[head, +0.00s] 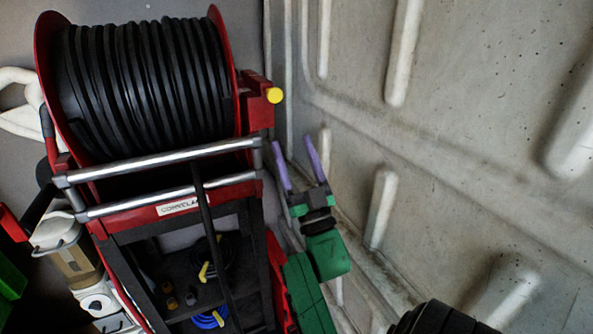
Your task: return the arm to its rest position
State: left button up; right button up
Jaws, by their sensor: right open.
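My right gripper (292,140) is in the middle of the head view, with two purple fingers spread apart and nothing between them. Its fingers point up and away, just right of the red reel cart and in front of the ribbed wall. The green links of my right arm run down from it to the bottom edge. My left gripper is not in view.
A red cart (180,204) with a large black hose reel (145,80) and silver rails stands close on the left. A pale ribbed metal wall (470,130) fills the right. A narrow gap lies between them. A yellow knob (274,95) sticks out near my right gripper.

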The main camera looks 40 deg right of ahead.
jog(key=shift+v, duration=0.8)
jog(key=w+a+f+n+g+y, duration=0.15)
jog(key=w+f, duration=0.25)
jog(key=f, duration=0.6)
jog(key=w+a+f+g+y, duration=0.3)
jog(key=f, duration=0.8)
jog(key=w+a+f+n+g+y, duration=0.1)
jog(key=w+a+f+g+y, duration=0.2)
jog(key=f, duration=0.7)
notch_tip(320, 180, down, 15)
jog(key=s+a+n+g+y, duration=0.1)
jog(key=s+a+g, duration=0.2)
jog(key=g, duration=0.1)
jog(key=s+a+f+n+g, duration=0.1)
jog(key=s+f+g, duration=0.2)
jog(key=s+f, duration=0.5)
jog(key=s+a+f+n+g, duration=0.1)
jog(key=s+f+g, duration=0.3)
jog(key=f, duration=0.6)
jog(key=s+d+f+g, duration=0.1)
jog(key=s+f+g, duration=0.2)
jog(key=s, duration=0.9)
jog(key=s+d+f+g, duration=0.2)
jog(key=s+f, duration=0.5)
jog(key=s, duration=0.5)
jog(key=shift+s+d+n+g, duration=0.25)
jog(key=shift+n+g, duration=0.1)
jog(key=shift+g, duration=0.2)
